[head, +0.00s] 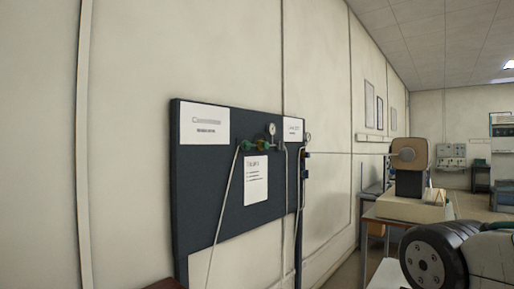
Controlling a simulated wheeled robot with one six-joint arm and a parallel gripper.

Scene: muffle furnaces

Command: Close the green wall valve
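A dark wall panel (225,205) hangs on the left wall and carries gas fittings near its top edge. The green wall valve (246,145) appears as a small green knob at the left of the fittings, above a thin pale pipe. A second greenish fitting sits just right of it, below a round gauge (272,129). The valve is too small to tell whether it is open or shut. My gripper is not in view, and nothing touches the valve.
White notices (204,124) are on the panel. A bench to the right holds a beige and black device (409,172) on a pale base. A dark round part with a white body at the lower right looks like my arm. The wall left of the panel is clear.

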